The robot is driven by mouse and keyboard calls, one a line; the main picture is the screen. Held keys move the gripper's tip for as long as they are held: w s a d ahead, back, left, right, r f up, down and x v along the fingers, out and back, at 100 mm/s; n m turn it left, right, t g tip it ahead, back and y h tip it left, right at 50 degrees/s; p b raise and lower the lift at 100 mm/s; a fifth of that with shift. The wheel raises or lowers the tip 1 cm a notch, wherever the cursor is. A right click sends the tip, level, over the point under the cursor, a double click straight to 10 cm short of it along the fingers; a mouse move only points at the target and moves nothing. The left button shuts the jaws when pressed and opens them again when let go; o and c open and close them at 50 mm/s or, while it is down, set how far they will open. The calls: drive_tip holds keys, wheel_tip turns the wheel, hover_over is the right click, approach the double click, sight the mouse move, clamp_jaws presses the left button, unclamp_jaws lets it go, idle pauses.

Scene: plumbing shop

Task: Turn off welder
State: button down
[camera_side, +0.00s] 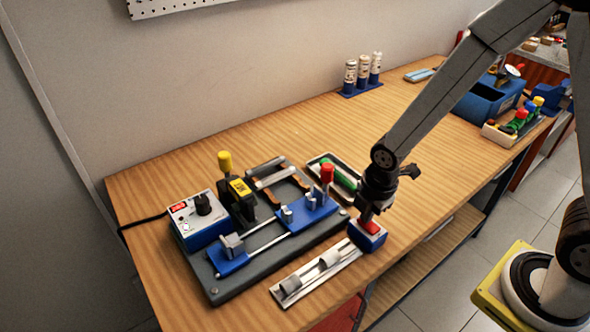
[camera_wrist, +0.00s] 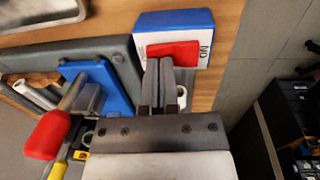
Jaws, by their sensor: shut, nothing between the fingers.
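The switch box (camera_side: 368,236) is blue with a white face and a red rocker. It stands near the table's front edge, right of the grey base plate. In the wrist view the switch box (camera_wrist: 175,20) fills the top middle, with its red rocker (camera_wrist: 178,53) and a printed "ON" on the right, upside down. My gripper (camera_side: 367,212) is shut and empty, pointing down at the rocker; its fingertips (camera_wrist: 163,62) overlap the rocker's lower edge. I cannot tell if they touch it. The blue welder unit (camera_side: 205,219) with a black knob and a red display stands at the left.
The grey base plate (camera_side: 225,283) bears a blue clamp fixture and red- and yellow-handled parts. A metal tray with pipe pieces (camera_side: 318,273) lies in front. Blue bins stand far right.

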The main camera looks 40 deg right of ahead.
sight(372, 222)
drive_tip(key=shift+s, duration=0.15)
idle(0.3)
drive_tip(key=shift+s+r, duration=0.1)
drive_tip(key=shift+s, duration=0.45)
drive_tip(key=shift+r, duration=0.15)
wheel_tip(372, 222, up, 14)
drive_tip(key=w, duration=0.1)
drive_tip(key=shift+w, duration=0.35)
idle(0.5)
drive_tip(key=shift+f, duration=0.2)
drive_tip(key=s+d+f+m, duration=0.2)
drive_tip(key=f+m, duration=0.1)
drive_tip(key=m, duration=0.6)
drive_tip(key=s+d+f+m+t, duration=0.1)
drive_tip(key=s+d+f+m, duration=0.1)
drive_tip(key=m, duration=0.7)
drive_tip(key=shift+d+f, duration=0.7)
drive_tip(key=shift+f, duration=0.1)
